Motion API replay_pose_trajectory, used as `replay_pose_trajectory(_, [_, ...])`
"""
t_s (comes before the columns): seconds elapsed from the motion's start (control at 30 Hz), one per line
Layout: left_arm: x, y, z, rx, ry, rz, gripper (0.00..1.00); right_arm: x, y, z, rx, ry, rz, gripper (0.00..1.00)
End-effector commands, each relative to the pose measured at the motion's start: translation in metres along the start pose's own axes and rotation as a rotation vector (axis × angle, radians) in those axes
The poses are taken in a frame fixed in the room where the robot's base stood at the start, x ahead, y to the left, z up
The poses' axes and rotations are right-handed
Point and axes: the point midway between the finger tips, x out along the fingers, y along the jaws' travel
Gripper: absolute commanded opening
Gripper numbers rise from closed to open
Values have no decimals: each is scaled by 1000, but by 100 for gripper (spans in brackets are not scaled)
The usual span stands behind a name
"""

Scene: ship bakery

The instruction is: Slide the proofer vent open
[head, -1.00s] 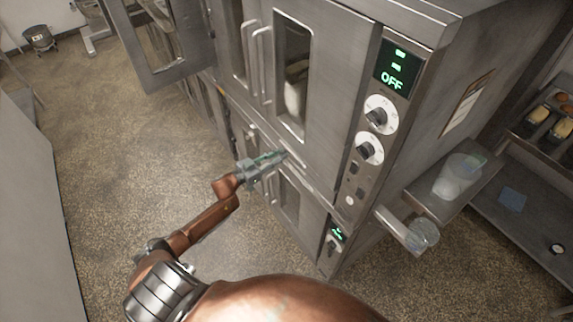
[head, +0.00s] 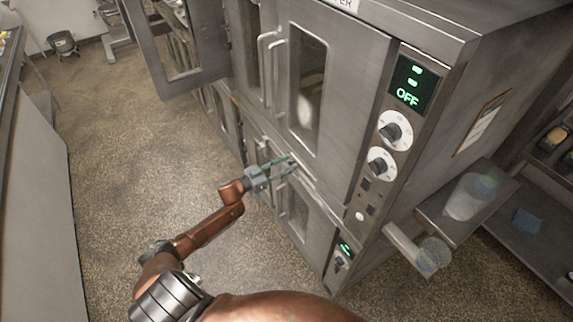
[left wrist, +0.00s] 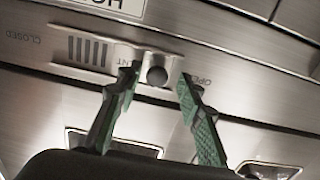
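The proofer (head: 340,110) is a tall steel cabinet with glass doors. Its vent slider shows in the left wrist view as a steel plate (left wrist: 142,60) with a round dark knob (left wrist: 157,76) and a row of slots left of the knob. Upside-down lettering reads CLOSED at the left and OPEN at the right. My left gripper (head: 290,166) is at the strip below the upper door. Its green fingers (left wrist: 158,88) are apart, one on each side of the knob. Whether they touch it I cannot tell. My right gripper is not in view.
A control panel (head: 408,96) reading OFF has two white dials. A side shelf (head: 430,205) holds a clear container (head: 468,196). An open steel door (head: 180,85) stands at the upper left. A counter (head: 30,200) runs along the left, with open floor between.

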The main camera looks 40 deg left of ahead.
Motion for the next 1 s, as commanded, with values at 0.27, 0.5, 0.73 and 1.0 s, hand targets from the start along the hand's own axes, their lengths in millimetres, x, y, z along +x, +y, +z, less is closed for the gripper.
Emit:
replay_pose_trajectory(0.27, [-39, -1, 2, 0, -5, -3, 35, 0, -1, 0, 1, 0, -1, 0])
replay_pose_trajectory(0.5, [-88, -1, 2, -1, -4, -2, 35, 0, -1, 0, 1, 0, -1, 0])
replay_pose_trajectory(0.73, [-116, -1, 1, 0, -2, -2, 35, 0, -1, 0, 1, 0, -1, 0])
replay_pose_trajectory(1.0, [-121, -1, 0, 1, 0, -2, 35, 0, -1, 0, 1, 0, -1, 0])
